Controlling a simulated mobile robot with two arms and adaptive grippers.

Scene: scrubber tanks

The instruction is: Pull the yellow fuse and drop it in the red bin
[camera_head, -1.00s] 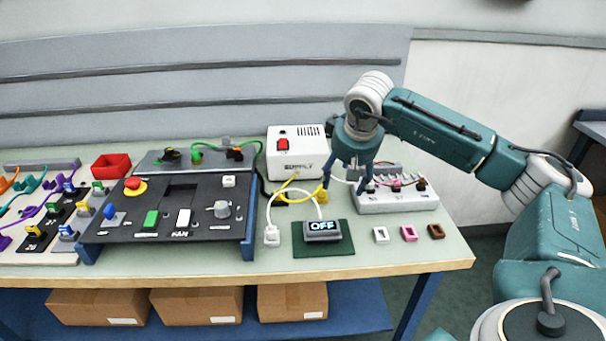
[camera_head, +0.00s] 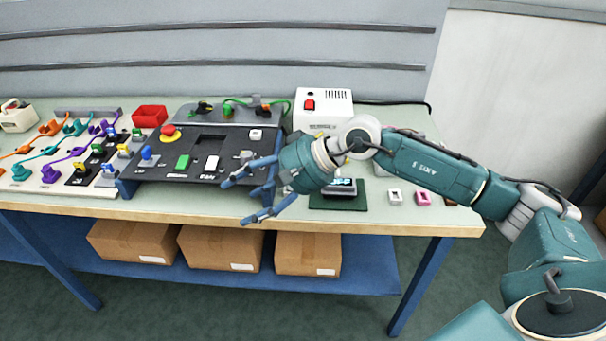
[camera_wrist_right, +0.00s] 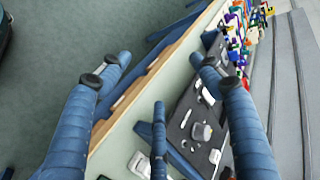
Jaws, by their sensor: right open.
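On the black fuse panel at the left of the bench, a yellow fuse (camera_head: 80,168) stands at the near left and another yellow-topped piece (camera_head: 124,151) farther right, among blue and green ones. The red bin (camera_head: 150,118) is an open box behind the panels. My right gripper (camera_head: 240,204) is open and empty, fingers pointing left, over the bench's front edge by the control panel. The right wrist view shows its spread fingers (camera_wrist_right: 160,72), with the coloured fuses small and unclear at upper right. My left gripper is out of view.
The sloped black control panel (camera_head: 218,146) with buttons and a knob lies between my right gripper and the bin. Cables (camera_head: 62,128) cross the white board at left. A white supply box (camera_head: 322,108) stands behind. Cardboard boxes (camera_head: 220,247) sit on the lower shelf.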

